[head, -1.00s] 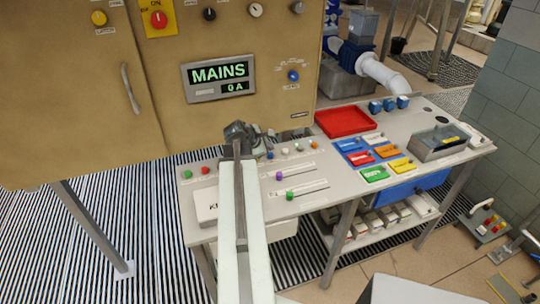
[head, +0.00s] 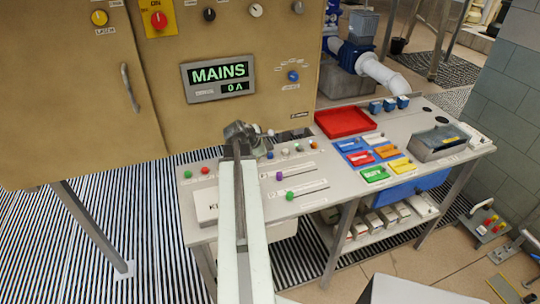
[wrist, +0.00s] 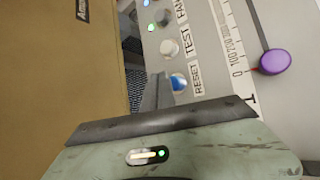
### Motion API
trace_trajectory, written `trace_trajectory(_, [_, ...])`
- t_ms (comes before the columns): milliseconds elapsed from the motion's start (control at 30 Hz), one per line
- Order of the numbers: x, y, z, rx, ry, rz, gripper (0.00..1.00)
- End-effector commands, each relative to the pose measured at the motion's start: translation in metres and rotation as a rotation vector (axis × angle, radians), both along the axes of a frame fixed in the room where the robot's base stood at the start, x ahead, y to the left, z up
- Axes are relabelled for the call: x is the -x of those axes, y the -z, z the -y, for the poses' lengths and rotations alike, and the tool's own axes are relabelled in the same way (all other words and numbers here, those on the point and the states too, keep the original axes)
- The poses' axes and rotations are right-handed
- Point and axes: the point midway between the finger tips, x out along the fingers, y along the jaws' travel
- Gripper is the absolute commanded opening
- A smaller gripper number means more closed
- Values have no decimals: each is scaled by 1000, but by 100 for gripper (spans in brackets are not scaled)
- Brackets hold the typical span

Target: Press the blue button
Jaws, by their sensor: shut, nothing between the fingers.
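The blue button (wrist: 179,83) shows in the wrist view on the grey panel, beside the word RESET and just beyond the dark edge of my gripper (wrist: 160,122). In the head view the blue button (head: 270,155) is a small spot on the console, close to the right of my gripper (head: 246,145). My gripper is shut and empty, low over the back left part of the console. The fingertips are hard to make out in the head view. I cannot tell whether they touch the button.
A white button (wrist: 169,47) and a dark one lie in line with the blue button. A purple slider knob (wrist: 275,61) is to the right. The tan cabinet (head: 230,130) rises right behind. A red tray (head: 345,121) and coloured plates stand farther right on the console.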

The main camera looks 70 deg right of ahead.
Motion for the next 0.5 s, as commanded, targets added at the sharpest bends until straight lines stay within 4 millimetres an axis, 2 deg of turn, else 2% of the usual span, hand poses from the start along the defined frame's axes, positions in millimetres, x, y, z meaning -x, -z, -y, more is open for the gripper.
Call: trace_trajectory(500, [0,6,0,0,0,0,0])
